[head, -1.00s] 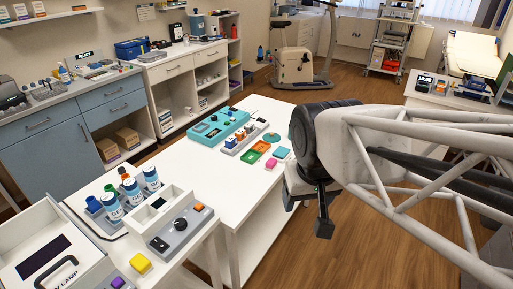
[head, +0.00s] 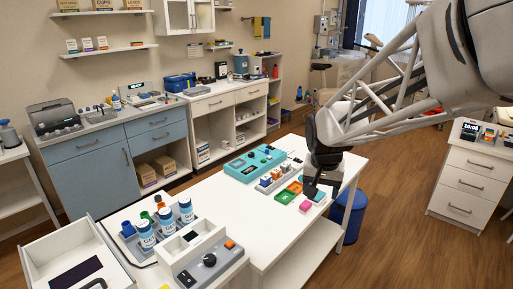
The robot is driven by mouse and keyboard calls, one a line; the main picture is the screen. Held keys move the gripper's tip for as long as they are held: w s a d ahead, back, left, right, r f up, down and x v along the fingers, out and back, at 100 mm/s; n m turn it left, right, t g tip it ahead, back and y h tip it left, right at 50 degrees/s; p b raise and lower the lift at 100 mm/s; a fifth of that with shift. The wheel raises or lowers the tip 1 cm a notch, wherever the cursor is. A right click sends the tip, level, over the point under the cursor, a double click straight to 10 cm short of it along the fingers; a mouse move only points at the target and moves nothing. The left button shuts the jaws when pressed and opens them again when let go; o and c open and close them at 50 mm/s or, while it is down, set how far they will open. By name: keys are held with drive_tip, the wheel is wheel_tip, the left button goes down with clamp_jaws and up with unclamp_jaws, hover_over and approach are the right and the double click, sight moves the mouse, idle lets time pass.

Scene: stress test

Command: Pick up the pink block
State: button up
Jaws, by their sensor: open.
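My gripper (head: 313,191) is above the table's right edge, just behind and a little right of the pink block in the picture. Its fingers are dark, small and point down. It is open and holds nothing that I can see. I cannot tell its exact height above the block. A teal piece beside the pink block is partly hidden by my gripper.
A grey rack of small blocks (head: 270,180) and a teal case (head: 252,162) stand farther back. White bottles (head: 166,222) and a grey device (head: 208,262) are at front left. The table's middle is clear.

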drive_tip(key=w+d+f+m, duration=0.2)
drive_tip(key=w+f, duration=0.6)
drive_tip(key=w, duration=0.6)
drive_tip(key=m+g, duration=0.1)
drive_tip(key=m, duration=0.2)
hover_over(306, 203)
drive_tip(key=a, duration=0.1)
drive_tip(key=f, duration=0.8)
drive_tip(key=s+f, duration=0.1)
drive_tip(key=f, duration=0.3)
drive_tip(key=shift+f, duration=0.25)
drive_tip(key=shift+f, duration=0.1)
drive_tip(key=shift+w+d+f, duration=0.1)
drive_tip(key=shift+w+f, duration=0.05)
drive_tip(key=shift+f, duration=1.05)
drive_tip(key=shift+f, duration=0.1)
drive_tip(key=shift+w+d+f, duration=0.15)
drive_tip(key=shift+d+f, duration=0.05)
drive_tip(key=shift+f, duration=1.05)
drive_tip(key=shift+w+d+f, duration=0.1)
drive_tip(key=shift+d+f, duration=0.05)
drive_tip(key=shift+f, duration=1.1)
drive_tip(key=shift+c, duration=0.5)
